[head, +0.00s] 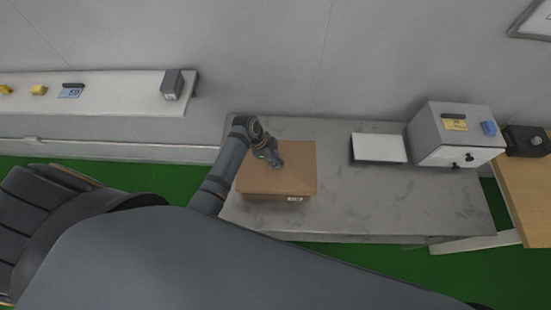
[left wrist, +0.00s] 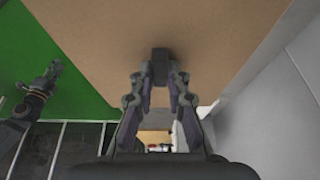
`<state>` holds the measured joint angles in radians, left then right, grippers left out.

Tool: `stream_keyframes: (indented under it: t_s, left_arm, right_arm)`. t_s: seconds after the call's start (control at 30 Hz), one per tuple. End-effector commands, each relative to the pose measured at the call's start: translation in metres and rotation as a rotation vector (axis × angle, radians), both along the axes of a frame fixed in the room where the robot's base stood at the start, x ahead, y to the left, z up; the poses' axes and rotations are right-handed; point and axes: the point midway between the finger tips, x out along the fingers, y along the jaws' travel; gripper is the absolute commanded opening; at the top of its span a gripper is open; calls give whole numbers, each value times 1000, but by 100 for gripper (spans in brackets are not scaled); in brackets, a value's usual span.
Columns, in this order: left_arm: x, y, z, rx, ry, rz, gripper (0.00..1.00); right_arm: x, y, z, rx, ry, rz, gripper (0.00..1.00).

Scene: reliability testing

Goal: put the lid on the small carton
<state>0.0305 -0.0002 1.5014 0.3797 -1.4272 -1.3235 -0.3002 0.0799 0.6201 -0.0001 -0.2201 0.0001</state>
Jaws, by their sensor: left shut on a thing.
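The brown lid (head: 298,181) is a flat cardboard panel lying over the small carton (head: 276,198), of which only a narrow front strip with a white label shows on the grey table. I cannot tell whether the lid touches the carton or hangs just above it. My left gripper (head: 275,160) reaches in from the left over the lid. In the left wrist view its fingers (left wrist: 160,85) are shut on a small dark handle (left wrist: 160,55) on the lid (left wrist: 95,40). An arm, apparently my right one, shows at the left of that view; its gripper (left wrist: 50,72) is too small to read.
On the grey table (head: 350,215) a white flat tray (head: 379,148) and a white box (head: 458,135) with a yellow label stand to the right. A wooden table (head: 528,190) adjoins. A wall shelf (head: 120,95) holds small items at left. Table space right of the carton is clear.

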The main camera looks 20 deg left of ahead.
Motion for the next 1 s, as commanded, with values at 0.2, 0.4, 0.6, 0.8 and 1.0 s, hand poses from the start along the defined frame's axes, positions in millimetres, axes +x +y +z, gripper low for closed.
stream_keyframes:
  t_s: [0.2, 0.4, 0.6, 0.8, 1.0]
  left_arm:
    - [0, 0, 0, 0, 0, 0, 0]
    - [0, 0, 0, 0, 0, 0, 37]
    - [0, 0, 0, 0, 0, 0, 42]
    - [0, 0, 0, 0, 1, 0, 61]
    - [0, 0, 0, 0, 1, 0, 64]
  right_arm:
    - [0, 0, 0, 0, 0, 0, 28]
    - [0, 0, 0, 0, 0, 0, 28]
    - [0, 0, 0, 0, 0, 0, 28]
    - [0, 0, 0, 0, 0, 0, 28]
    - [0, 0, 0, 0, 0, 0, 28]
